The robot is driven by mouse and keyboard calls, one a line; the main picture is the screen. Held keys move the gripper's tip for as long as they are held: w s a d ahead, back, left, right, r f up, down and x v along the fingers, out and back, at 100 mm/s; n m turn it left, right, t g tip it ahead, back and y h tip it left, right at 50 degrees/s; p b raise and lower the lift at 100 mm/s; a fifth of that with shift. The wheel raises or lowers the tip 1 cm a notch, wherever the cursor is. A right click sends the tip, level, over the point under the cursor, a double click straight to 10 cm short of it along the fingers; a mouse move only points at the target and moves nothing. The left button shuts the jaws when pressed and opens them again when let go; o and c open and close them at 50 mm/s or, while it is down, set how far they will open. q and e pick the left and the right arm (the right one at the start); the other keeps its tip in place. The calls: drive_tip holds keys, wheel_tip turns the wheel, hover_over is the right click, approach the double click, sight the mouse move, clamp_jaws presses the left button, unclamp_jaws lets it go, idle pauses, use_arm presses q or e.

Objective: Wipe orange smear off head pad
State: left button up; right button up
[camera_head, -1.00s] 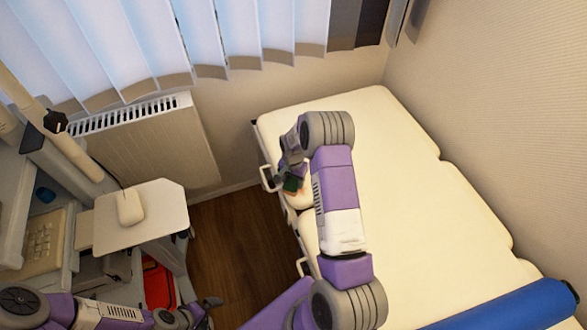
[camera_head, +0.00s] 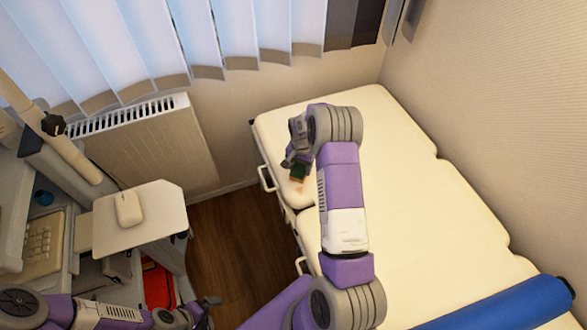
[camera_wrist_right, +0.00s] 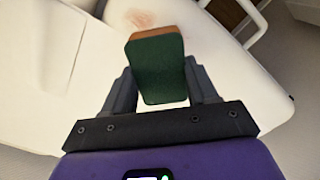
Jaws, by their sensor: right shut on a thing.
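The cream head pad (camera_head: 385,130) is the upper section of the couch by the window. A faint orange-brown smear (camera_head: 301,187) lies near its left edge; it also shows at the top of the right wrist view (camera_wrist_right: 140,18). My right gripper (camera_head: 298,165) is shut on a green sponge (camera_wrist_right: 157,70) with an orange-brown far side, right beside the smear. I cannot tell whether the sponge touches the pad. My left gripper (camera_head: 207,308) is low at the bottom left, small and partly hidden, away from the pad.
A white metal handle (camera_head: 266,178) sticks out from the couch's left side. A blue roll (camera_head: 510,305) lies at the couch's lower end. A cart with a white tray (camera_head: 160,215) stands left. A radiator (camera_head: 150,140) is behind; open floor (camera_head: 235,240) lies between.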

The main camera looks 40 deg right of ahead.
drive_tip(key=shift+r+p, duration=0.95)
drive_tip(key=shift+r, duration=0.85)
